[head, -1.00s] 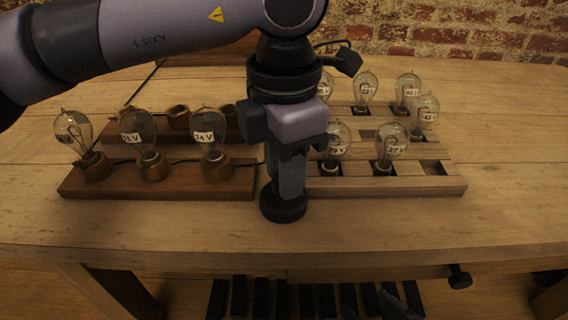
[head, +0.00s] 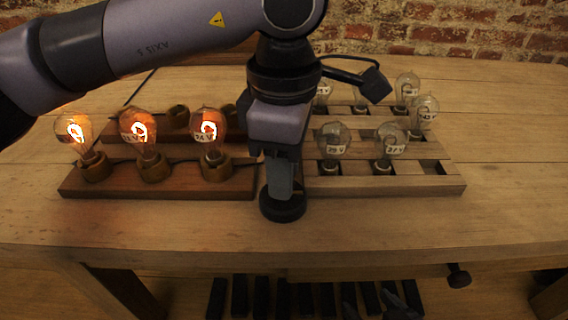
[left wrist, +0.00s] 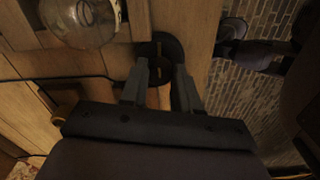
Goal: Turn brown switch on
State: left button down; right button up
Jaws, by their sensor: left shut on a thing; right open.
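The switch (head: 283,208) has a dark round base and stands at the table's front, between the two wooden bulb boards. My left gripper (head: 283,188) points straight down over it and is shut on its upper part. In the left wrist view the switch's dark round base (left wrist: 160,42) shows between and beyond the fingers (left wrist: 160,88). The gripped part is mostly hidden. Three bulbs on the left board glow orange: left (head: 75,130), middle (head: 138,130) and right (head: 209,130). My right gripper (head: 370,303) shows only dimly at the bottom edge, open and empty.
The right-hand wooden rack (head: 400,187) holds several unlit labelled bulbs close to my left gripper. The left board (head: 150,187) carries the lit bulbs in brass sockets, with empty sockets behind. The table front (head: 380,225) is clear. A dark knob (head: 459,276) sticks out below.

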dwell(0.4)
pick_arm(q)
jog(key=c, duration=0.8)
grip_release()
jog(key=shift+r, duration=0.1)
